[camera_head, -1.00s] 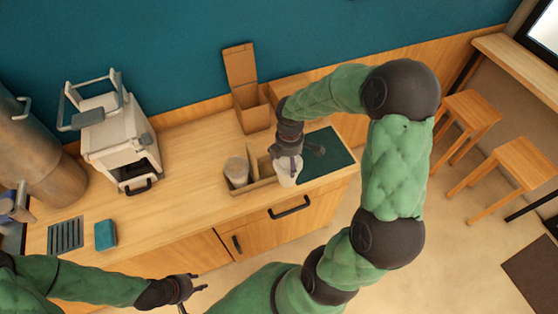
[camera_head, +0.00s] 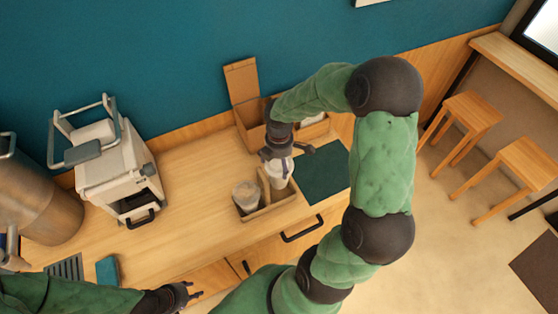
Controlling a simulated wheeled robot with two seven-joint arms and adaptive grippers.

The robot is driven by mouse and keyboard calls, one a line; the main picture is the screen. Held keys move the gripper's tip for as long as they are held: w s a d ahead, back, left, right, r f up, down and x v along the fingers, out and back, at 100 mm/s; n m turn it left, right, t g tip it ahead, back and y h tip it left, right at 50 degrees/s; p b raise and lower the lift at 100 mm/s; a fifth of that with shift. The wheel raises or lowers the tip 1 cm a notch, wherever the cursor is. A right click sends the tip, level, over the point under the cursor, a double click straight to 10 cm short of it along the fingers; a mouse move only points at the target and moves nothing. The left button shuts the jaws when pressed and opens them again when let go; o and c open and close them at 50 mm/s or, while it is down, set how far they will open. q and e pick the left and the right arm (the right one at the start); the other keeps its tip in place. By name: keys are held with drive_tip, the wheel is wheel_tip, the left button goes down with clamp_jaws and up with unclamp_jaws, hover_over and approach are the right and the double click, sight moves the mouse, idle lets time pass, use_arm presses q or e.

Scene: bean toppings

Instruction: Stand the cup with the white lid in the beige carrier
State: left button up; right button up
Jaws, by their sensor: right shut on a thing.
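The beige carrier (camera_head: 268,211) stands near the front edge of the wooden counter. A cup with a pale lid (camera_head: 245,194) stands in its left compartment. My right gripper (camera_head: 279,156) reaches down from above and is shut on the cup with the white lid (camera_head: 278,174). That cup is upright at the carrier's right compartment, beside the middle divider. I cannot tell whether its base touches the carrier's floor, since the front wall and the gripper hide parts of it. My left gripper (camera_head: 191,291) is open and empty at the bottom, in front of the counter.
A dark green mat (camera_head: 323,172) lies right of the carrier. An open cardboard box (camera_head: 243,85) stands behind it, with another box (camera_head: 314,130) partly hidden by my arm. A white machine (camera_head: 110,165) and a teal block (camera_head: 108,270) are at the left. The counter between is clear.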

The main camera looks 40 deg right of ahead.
drive_tip(key=shift+f+b, duration=0.85)
drive_tip(key=shift+f, duration=0.25)
drive_tip(key=shift+f+b, duration=2.25)
drive_tip(key=shift+f, duration=1.05)
drive_tip(key=o, duration=0.5)
drive_tip(key=shift+o, duration=0.2)
wheel_tip(320, 180, up, 12)
drive_tip(key=p, duration=1)
drive_tip(key=shift+s, duration=0.1)
